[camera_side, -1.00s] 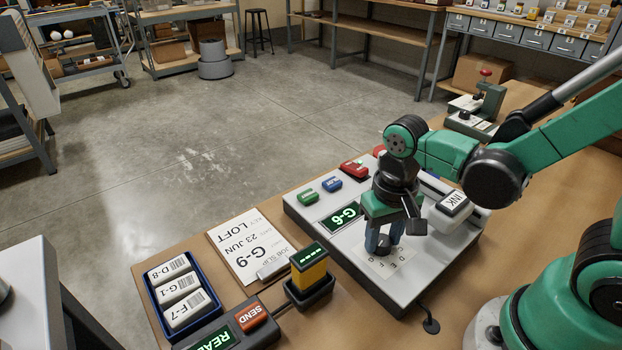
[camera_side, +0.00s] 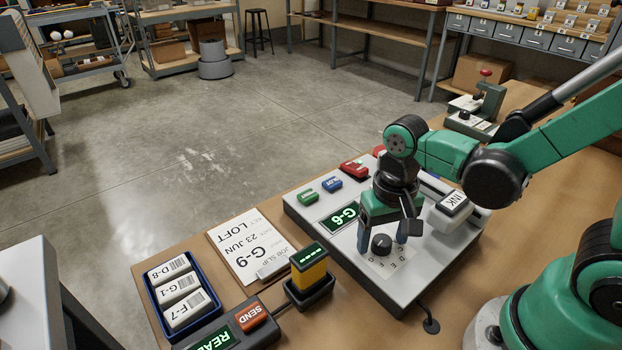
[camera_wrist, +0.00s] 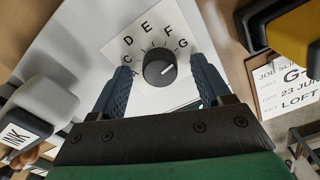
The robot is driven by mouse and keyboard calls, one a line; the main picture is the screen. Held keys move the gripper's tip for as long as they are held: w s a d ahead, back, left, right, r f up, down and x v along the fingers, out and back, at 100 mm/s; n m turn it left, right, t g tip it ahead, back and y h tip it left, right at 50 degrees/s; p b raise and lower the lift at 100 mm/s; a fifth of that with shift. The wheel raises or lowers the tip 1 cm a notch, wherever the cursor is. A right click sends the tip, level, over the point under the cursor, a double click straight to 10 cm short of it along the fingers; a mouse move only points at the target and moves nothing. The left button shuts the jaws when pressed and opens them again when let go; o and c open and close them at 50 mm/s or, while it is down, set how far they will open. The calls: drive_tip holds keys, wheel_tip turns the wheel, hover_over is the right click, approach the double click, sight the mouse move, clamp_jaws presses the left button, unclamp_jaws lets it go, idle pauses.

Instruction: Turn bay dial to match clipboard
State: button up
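The black bay dial (camera_side: 381,244) sits on a white lettered plate on the grey console. It also shows in the wrist view (camera_wrist: 159,68), with its white mark pointing to the upper right, roughly toward the letter G. The green display (camera_side: 343,216) reads G-6. My gripper (camera_side: 383,240) is open and empty, pointing down over the console. In the wrist view its fingers (camera_wrist: 162,85) stand on either side of the dial, apart from it.
The console carries green (camera_side: 308,197), blue (camera_side: 332,184) and red (camera_side: 354,169) buttons and an INK block (camera_side: 453,203). A yellow scanner (camera_side: 309,267) stands in a holder at left. A blue tray (camera_side: 156,308) holds labelled boxes beside a SEND button (camera_side: 250,316).

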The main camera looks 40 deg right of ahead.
sight(383, 239)
drive_tip(key=shift+r, duration=2.8)
drive_tip(key=shift+w+d+r+n+t, duration=0.2)
drive_tip(key=shift+n+t, duration=0.1)
drive_tip(key=shift+t, duration=0.2)
drive_tip(key=shift+w+d+r+n+t, duration=0.4)
drive_tip(key=shift+r+n+t, duration=0.2)
drive_tip(key=shift+t, duration=0.45)
drive_tip(key=shift+w+d+r+n+t, duration=0.3)
drive_tip(key=shift+w+r+n+t, duration=0.25)
drive_tip(key=shift+n+t, duration=0.35)
drive_tip(key=shift+w+d+r+n+t, duration=0.35)
drive_tip(key=shift+w+r+n+t, duration=0.15)
drive_tip(key=shift+t, duration=0.65)
